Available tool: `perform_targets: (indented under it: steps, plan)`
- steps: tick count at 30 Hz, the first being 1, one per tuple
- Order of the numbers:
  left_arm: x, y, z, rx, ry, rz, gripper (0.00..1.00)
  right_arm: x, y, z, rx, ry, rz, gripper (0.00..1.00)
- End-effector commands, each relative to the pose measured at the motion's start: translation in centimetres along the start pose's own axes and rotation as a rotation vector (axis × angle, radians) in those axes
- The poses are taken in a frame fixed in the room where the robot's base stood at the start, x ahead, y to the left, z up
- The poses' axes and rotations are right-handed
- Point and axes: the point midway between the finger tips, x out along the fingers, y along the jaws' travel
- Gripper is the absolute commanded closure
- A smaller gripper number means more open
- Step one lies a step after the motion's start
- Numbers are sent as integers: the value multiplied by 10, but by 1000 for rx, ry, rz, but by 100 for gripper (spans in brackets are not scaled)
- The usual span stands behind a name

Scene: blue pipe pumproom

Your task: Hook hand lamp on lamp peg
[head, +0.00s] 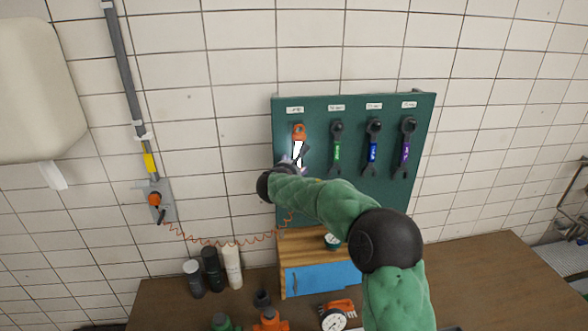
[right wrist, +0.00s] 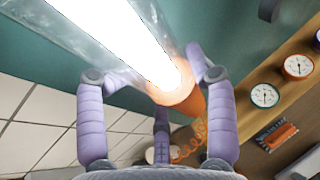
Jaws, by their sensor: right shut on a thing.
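The hand lamp (head: 298,148) has an orange top and a bright white tube. It stands nearly upright in front of the green board (head: 350,198), under the leftmost label. My right gripper (head: 296,164) is shut on its lower part. In the right wrist view the lamp (right wrist: 178,92) shows its glowing tube and orange end between the purple fingers (right wrist: 152,85). The lamp peg cannot be made out behind the lamp's top, so I cannot tell whether the lamp touches it. My left gripper is out of view.
Several wrenches (head: 372,142) hang to the right of the lamp. An orange coiled cord (head: 215,242) runs to a wall socket (head: 155,199). Below are a wooden box (head: 300,245), bottles (head: 233,267) and a gauge (head: 334,319) on the workbench (head: 480,285). The bench's right side is clear.

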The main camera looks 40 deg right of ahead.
Motion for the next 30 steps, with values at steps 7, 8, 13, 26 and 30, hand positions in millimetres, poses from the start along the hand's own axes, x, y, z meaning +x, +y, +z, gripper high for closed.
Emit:
perform_targets:
  steps: [7, 8, 13, 26, 30]
  plan:
    - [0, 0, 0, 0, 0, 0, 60, 2, 1, -7, -5, 9, 2, 39]
    - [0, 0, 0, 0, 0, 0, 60, 2, 1, -7, -6, 10, 2, 30]
    - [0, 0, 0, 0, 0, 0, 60, 1, 2, -5, -5, 8, 3, 10]
    - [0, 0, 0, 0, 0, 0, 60, -4, 1, -3, -2, 4, 2, 10]
    - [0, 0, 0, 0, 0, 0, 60, -21, 2, -2, -1, 3, 4, 10]
